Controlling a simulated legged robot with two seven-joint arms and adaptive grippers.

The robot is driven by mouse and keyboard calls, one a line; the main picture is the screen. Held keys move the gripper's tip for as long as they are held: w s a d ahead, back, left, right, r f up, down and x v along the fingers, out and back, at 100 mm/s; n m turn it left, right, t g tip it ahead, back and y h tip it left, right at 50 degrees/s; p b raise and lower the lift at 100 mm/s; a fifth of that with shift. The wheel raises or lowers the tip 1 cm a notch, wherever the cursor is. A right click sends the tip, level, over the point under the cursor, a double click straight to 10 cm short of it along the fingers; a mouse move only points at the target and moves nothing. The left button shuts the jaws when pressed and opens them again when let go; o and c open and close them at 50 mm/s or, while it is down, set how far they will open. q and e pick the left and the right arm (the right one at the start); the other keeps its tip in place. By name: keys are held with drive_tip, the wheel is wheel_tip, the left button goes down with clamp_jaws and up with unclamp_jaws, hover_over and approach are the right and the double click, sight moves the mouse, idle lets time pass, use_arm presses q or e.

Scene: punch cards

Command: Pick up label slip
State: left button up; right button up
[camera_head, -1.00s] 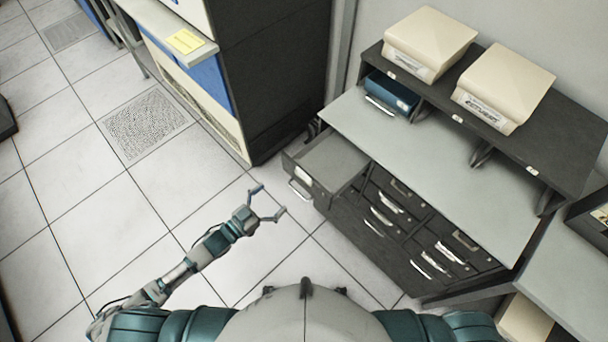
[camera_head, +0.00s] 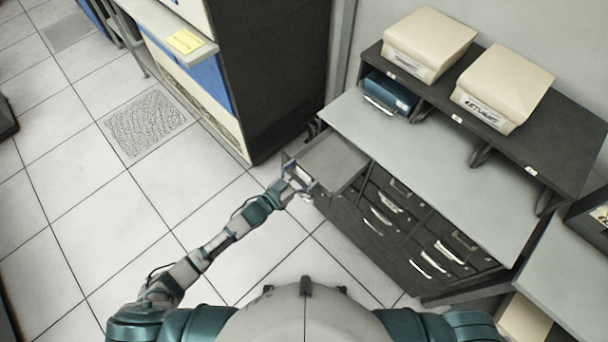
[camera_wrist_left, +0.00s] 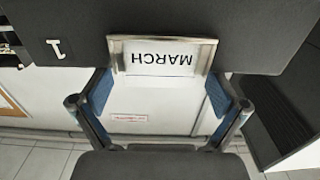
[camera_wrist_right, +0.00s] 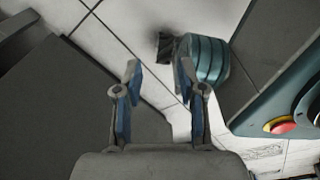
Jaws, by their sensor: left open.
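A white label slip reading MARCH (camera_wrist_left: 162,62) shows upside down in the left wrist view. It sits in a metal frame (camera_wrist_left: 117,58) on a dark drawer front. My left gripper (camera_wrist_left: 158,88) is open, its blue-padded fingers on either side of the slip's lower part; I cannot tell whether they touch it. In the head view my left gripper (camera_head: 302,182) is at the front of the pulled-out drawer (camera_head: 328,160) and hides its label. My right gripper (camera_wrist_right: 158,72) is open and empty in the right wrist view, and is not visible in the head view.
The dark cabinet (camera_head: 352,222) has several closed drawers with handles. Its grey worktop (camera_head: 430,150) is clear. Two beige boxes (camera_head: 430,42) and a blue item (camera_head: 392,92) sit on the shelf unit. A tall black cabinet (camera_head: 285,70) stands left of the drawer.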

use_arm(q)
drive_tip(key=shift+a, duration=0.1)
drive_tip(key=c, duration=0.8)
